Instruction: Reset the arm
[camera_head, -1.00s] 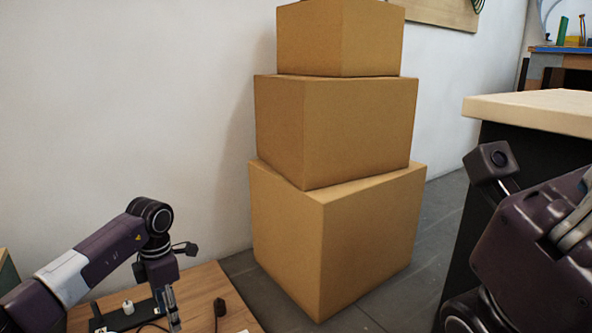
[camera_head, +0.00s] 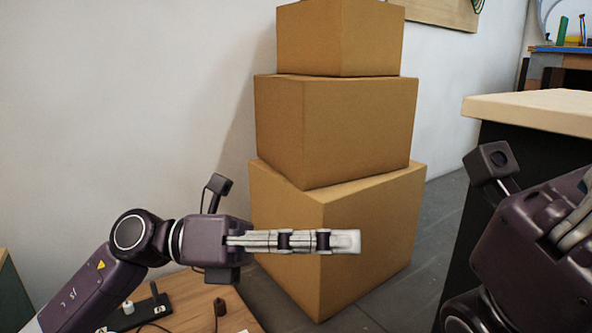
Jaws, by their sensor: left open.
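My left gripper (camera_head: 345,242) is stretched out level to the right, in front of the lowest cardboard box. It is open, seen side-on, with nothing visible between its fingers. My left arm (camera_head: 105,285) comes in from the lower left, above the wooden table.
Three cardboard boxes (camera_head: 335,130) are stacked against the white wall. A low wooden table (camera_head: 205,308) at the lower left holds a black strip (camera_head: 140,312), a small white part (camera_head: 128,307) and a dark plug (camera_head: 220,307). A dark counter with a pale top (camera_head: 535,110) stands at the right.

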